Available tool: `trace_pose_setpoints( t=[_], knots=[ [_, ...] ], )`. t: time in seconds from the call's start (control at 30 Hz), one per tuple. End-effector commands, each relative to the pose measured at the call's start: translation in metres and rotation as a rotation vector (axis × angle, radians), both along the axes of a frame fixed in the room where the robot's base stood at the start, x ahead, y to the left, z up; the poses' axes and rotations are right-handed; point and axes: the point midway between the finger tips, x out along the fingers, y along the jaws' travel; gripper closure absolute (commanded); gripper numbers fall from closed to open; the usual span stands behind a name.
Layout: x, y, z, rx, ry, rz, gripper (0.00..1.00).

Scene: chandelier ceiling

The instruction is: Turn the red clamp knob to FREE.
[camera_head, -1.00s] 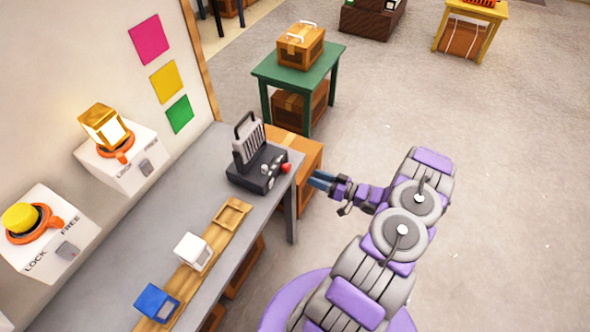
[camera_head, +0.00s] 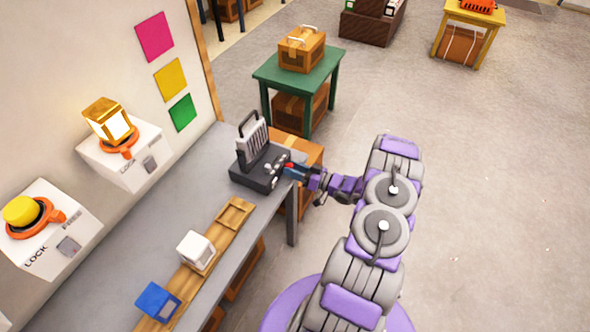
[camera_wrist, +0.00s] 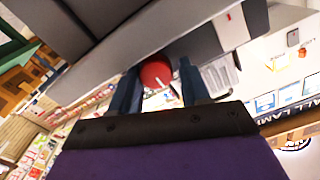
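The red clamp knob (camera_head: 289,166) is on the right side of a dark grey device (camera_head: 258,180) with an upright ribbed grey plate and a black handle. The device stands at the far end of the grey bench. My gripper (camera_head: 294,171) reaches in from the right at the knob. In the wrist view the red knob (camera_wrist: 155,72) sits between the two blue fingers of my gripper (camera_wrist: 156,82). The fingers are apart, with a gap visible on the right side of the knob. Contact on the left side cannot be told. No marking by the knob is readable.
A wooden rail (camera_head: 214,246) on the bench holds a white block (camera_head: 196,250) and a blue block (camera_head: 156,301). Wall boxes at left carry a lit lantern (camera_head: 109,121) and a yellow cap (camera_head: 20,211). A green table (camera_head: 325,66) stands behind. The floor at right is clear.

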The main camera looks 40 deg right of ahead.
Motion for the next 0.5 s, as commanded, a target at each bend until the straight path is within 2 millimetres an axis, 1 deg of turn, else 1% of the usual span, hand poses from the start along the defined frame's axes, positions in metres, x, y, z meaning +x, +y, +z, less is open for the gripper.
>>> trace_pose_setpoints(
  t=[0.03, 0.07, 0.37, 0.5],
  knots=[
    [-0.0005, -0.0013, -0.0005, 0.001, 0.000, 0.000, 0.60],
    [-0.0007, -0.0020, -0.0007, 0.001, 0.000, 0.000, 0.63],
    [-0.0015, -0.0035, -0.0011, 0.001, 0.000, -0.004, 0.92],
    [-0.0016, -0.0043, -0.0010, -0.003, -0.001, -0.005, 0.93]
  ],
)
